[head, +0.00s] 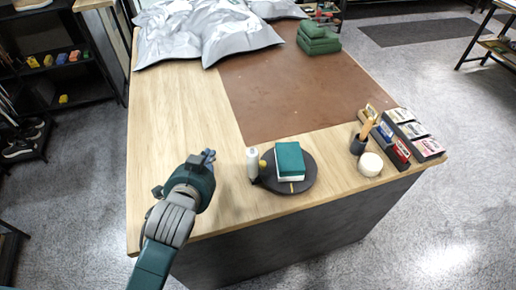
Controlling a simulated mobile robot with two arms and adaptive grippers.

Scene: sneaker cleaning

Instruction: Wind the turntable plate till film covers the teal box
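The teal box (289,158) has a teal top and white lower sides. It sits on the dark round turntable plate (302,186) near the table's front edge. A small white roll or bottle (252,163) stands at the plate's left edge, with a small yellow piece beside it; I cannot tell whether it is the film. No film shows clearly on the box. My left gripper (208,157) is to the left of the white roll, apart from it and from the plate. Its fingers look close together, but their gap is too small to judge. My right gripper is not in view.
On the wooden table (175,110) lie a brown mat (285,95), silver bags (215,30) and folded green cloths (318,38). To the plate's right stand a dark brush cup (358,145), a white round jar (370,164) and a card rack (400,145). The wood left of the mat is clear.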

